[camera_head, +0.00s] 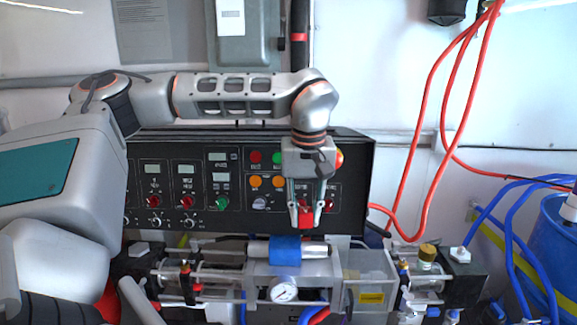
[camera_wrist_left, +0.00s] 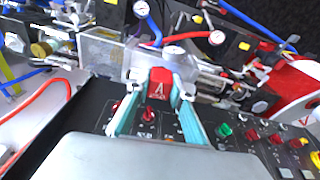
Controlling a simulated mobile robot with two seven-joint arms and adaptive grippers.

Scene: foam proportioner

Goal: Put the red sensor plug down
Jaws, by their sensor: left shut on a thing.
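The red sensor plug (camera_head: 305,218) is held between the fingertips of my left gripper (camera_head: 305,208), in front of the black control panel and above the blue-wrapped cylinder. In the left wrist view the red plug (camera_wrist_left: 160,84) sits between the two teal fingers of the left gripper (camera_wrist_left: 156,100), with a dark mark on its face. The gripper points down and is shut on the plug. I cannot tell whether the plug touches anything below it. My right gripper is not in view.
The black control panel (camera_head: 240,160) with knobs and buttons stands behind the gripper. Below are the blue-wrapped cylinder (camera_head: 286,250), a round gauge (camera_head: 284,291) and a clear box (camera_head: 367,270). Red hoses (camera_head: 425,120) hang at the right, near a blue barrel (camera_head: 560,245).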

